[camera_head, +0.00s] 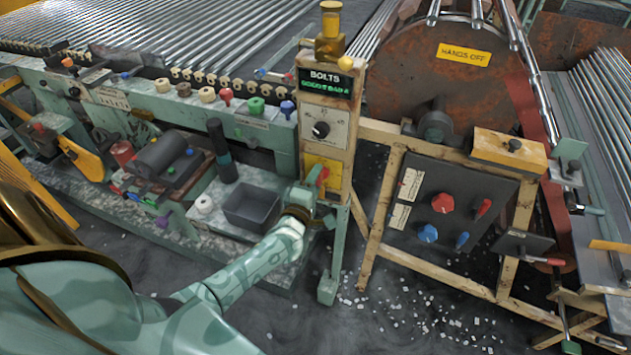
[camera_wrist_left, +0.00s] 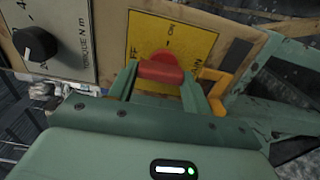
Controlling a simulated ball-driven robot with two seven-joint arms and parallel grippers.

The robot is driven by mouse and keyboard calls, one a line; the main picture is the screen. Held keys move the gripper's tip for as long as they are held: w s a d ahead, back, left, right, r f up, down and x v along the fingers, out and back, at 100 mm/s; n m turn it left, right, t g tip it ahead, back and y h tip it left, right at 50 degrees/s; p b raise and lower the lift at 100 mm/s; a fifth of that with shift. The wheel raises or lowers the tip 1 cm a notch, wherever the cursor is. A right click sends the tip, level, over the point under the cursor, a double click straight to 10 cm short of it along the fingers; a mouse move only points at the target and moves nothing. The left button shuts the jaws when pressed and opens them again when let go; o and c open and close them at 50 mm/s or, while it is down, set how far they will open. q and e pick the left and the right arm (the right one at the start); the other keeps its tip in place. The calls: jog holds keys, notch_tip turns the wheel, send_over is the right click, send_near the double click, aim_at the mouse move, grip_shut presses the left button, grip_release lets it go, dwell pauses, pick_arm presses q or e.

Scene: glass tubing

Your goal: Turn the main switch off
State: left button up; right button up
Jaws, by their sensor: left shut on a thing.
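The main switch is a red handle (camera_head: 323,174) on a yellow plate (camera_head: 333,184) low on the wooden post. In the left wrist view, the red handle (camera_wrist_left: 160,69) lies crosswise between my fingertips, and the yellow plate (camera_wrist_left: 196,42) carries "ON" lettering, with other lettering partly hidden. My left gripper (camera_head: 314,184) reaches the plate from the front left; in the left wrist view the gripper (camera_wrist_left: 158,78) is shut on the red handle. The fingers cover part of the plate and the handle's base. My right gripper is out of view.
At right, a dark panel (camera_head: 460,187) carries red and blue knobs. A grey bin (camera_head: 252,207) stands left of my forearm. White bits litter the floor (camera_head: 400,300).

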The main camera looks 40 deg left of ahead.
pick_arm(q)
jog(key=shift+f, duration=0.1)
dwell(0.3)
jog(key=o, duration=1)
jog(key=p+v, duration=0.3)
jog(key=v, duration=1.3)
jog(key=shift+s, duration=0.25)
